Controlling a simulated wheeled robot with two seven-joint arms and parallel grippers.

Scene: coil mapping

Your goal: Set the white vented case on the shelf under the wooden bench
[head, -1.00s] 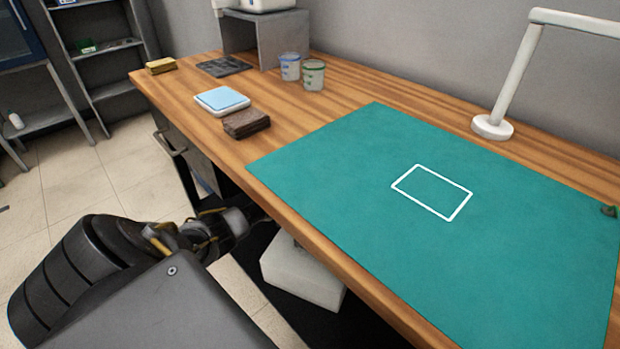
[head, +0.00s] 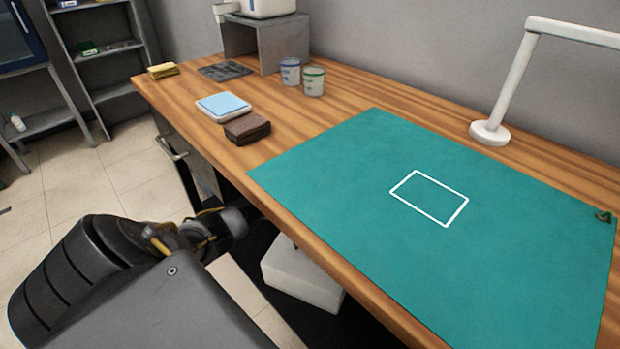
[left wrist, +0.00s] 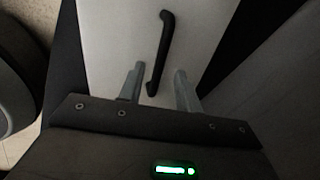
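The white case (head: 300,280) is under the front edge of the wooden bench (head: 205,125), partly hidden by the bench top. A dark surface (head: 352,334), perhaps the shelf, shows around it; I cannot tell whether the case rests fully on it. No vents can be made out. In the left wrist view, the case's white face (left wrist: 205,30) carries a black handle (left wrist: 166,45). My left gripper (left wrist: 158,70) is open, its two fingers apart on either side of the handle's near end, with visible gaps. In the head view its fingers are hidden by the bench edge. My right gripper is out of view.
On the bench lie a green mat (head: 330,170) with a white outline, a brown block (head: 247,128), a blue-topped pad (head: 223,106) and two cups (head: 313,82). A white lamp (head: 490,132) stands at the back. Open tiled floor (head: 110,175) lies left.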

